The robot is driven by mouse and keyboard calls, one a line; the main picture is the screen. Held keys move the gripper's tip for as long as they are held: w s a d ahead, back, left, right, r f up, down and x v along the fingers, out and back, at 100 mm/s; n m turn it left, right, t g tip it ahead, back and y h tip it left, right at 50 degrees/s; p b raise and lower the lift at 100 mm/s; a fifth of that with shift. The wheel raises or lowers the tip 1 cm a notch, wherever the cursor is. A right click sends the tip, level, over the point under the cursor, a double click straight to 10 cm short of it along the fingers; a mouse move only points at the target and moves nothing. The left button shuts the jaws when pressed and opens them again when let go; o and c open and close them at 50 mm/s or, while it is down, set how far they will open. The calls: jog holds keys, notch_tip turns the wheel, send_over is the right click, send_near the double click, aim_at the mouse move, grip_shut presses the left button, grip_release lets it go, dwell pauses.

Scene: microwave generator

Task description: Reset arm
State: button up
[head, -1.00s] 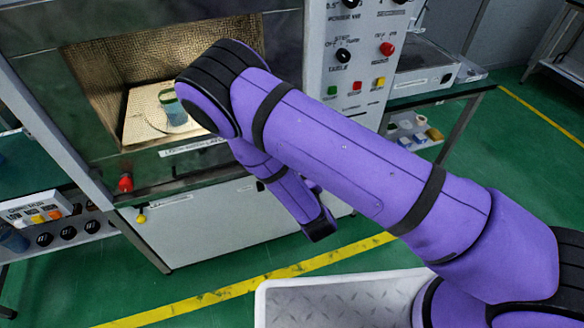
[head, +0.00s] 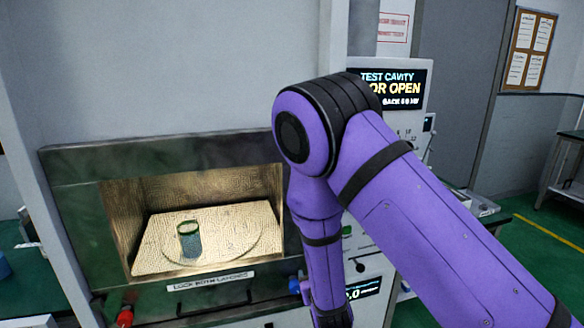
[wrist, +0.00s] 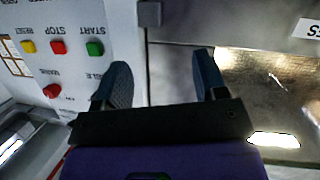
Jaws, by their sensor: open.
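My purple arm (head: 400,195) reaches in from the lower right in the head view. Its elbow is raised and its forearm (head: 323,260) hangs down in front of the machine's right side. My gripper (wrist: 160,82) shows in the wrist view, with two dark fingers spread apart and nothing between them. In the head view the gripper is out of sight below the frame. The open microwave cavity (head: 208,185) is at the left, with a greenish-blue cup (head: 190,240) standing on a round plate (head: 235,244) inside.
A control panel with red (wrist: 58,47), green (wrist: 95,48) and yellow (wrist: 28,46) buttons lies beside my gripper. A display (head: 390,90) reads "DOOR OPEN" in part. A red knob (head: 125,317) sits below the cavity at left.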

jog(key=s+d+r+m+g, duration=0.25)
jog(key=d+r, duration=0.35)
jog(key=r, duration=0.7)
jog(key=s+d+r+m+g, duration=0.1)
jog(key=s+d+r+g, duration=0.35)
jog(key=r, duration=0.75)
jog(key=s+d+r, duration=0.3)
jog(key=s+d, duration=0.1)
jog(key=s, duration=0.4)
jog(key=s+d+r+g+h, duration=0.1)
jog(key=s+d+r, duration=0.3)
jog(key=s, duration=0.4)
jog(key=s+d+r+g, duration=0.1)
jog(key=s+d+r, duration=0.3)
jog(key=s, duration=0.4)
jog(key=shift+d+h, duration=0.3)
jog(key=shift+d, duration=0.5)
